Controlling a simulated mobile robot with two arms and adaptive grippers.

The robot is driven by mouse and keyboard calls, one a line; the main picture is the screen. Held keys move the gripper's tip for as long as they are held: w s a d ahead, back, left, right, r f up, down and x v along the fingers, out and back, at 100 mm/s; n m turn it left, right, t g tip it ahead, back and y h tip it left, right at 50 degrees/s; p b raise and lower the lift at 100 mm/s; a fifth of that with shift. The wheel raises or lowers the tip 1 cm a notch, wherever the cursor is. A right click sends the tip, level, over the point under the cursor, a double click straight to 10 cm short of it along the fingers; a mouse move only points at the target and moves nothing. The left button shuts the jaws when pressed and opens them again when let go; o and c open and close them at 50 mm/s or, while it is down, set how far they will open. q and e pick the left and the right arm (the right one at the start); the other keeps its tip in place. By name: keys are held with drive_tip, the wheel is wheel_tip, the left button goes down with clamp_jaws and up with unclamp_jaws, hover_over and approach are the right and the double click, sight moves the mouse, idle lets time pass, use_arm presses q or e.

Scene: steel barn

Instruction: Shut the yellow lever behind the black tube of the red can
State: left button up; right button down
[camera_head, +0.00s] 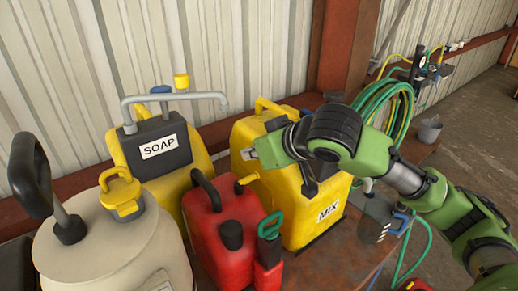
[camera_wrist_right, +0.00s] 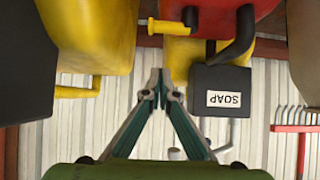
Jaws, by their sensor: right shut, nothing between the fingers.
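The red can (camera_head: 215,222) stands on the bench between the cream tank and the yellow MIX can, with a black handle on top. Behind the tube, the yellow lever (camera_head: 247,180) sticks out sideways toward the right at the can's back right. The lever also shows in the right wrist view (camera_wrist_right: 168,27), near a black part of the red can (camera_wrist_right: 208,14). My right gripper (camera_head: 252,154) is shut and empty, above and behind the lever, apart from it. Its closed fingertips (camera_wrist_right: 161,88) show in the wrist view. My left gripper is not in view.
The yellow MIX can (camera_head: 322,205) stands close under my right arm. The yellow SOAP can (camera_head: 165,160) with a grey pipe stands at the back left. The cream tank (camera_head: 115,250) fills the front left. Green hoses (camera_head: 385,105) hang at the right.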

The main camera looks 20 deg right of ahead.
sight(250, 176)
drive_tip(key=p+x, duration=0.1)
drive_tip(key=x, duration=0.2)
drive_tip(key=shift+w+a+f, duration=0.15)
drive_tip(key=shift+w, duration=0.15)
drive_tip(key=s+f, duration=0.1)
drive_tip(key=s+d+f+p, duration=0.1)
drive_tip(key=shift+s+f, duration=0.2)
drive_tip(key=shift+f, duration=0.1)
drive_tip(key=shift+s+d, duration=0.15)
drive_tip(key=shift+s, duration=0.05)
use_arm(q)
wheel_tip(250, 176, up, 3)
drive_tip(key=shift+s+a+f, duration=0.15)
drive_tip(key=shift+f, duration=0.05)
use_arm(e)
drive_tip(key=shift+w+f, duration=0.15)
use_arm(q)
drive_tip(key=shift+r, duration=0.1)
use_arm(e)
drive_tip(key=shift+w, duration=0.15)
